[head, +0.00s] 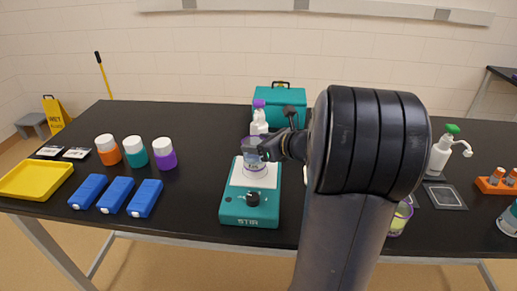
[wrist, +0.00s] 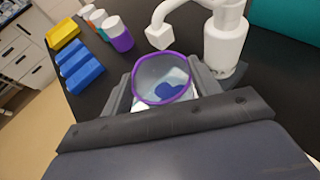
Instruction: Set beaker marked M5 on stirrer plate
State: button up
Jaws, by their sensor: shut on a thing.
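A clear beaker with a purple rim (wrist: 163,80) and a little blue at its bottom is between my gripper's fingers in the wrist view. In the head view the beaker (head: 254,160) is upright at the stirrer's white plate; its label is too small to read surely. My gripper (head: 266,148) is shut on the beaker from the right. I cannot tell whether the beaker's base touches the plate (head: 239,178).
Blue boxes (head: 117,195), capped jars (head: 136,152) and a yellow tray (head: 37,181) are at left. Another beaker (head: 400,219) with yellow-green contents is partly hidden behind my arm.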

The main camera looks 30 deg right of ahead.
jog(key=shift+f, duration=1)
jog(key=shift+f, duration=0.15)
jog(key=o, duration=1.3)
jog(key=shift+r, duration=0.3)
jog(key=v, duration=1.2)
jog(key=shift+f, duration=0.15)
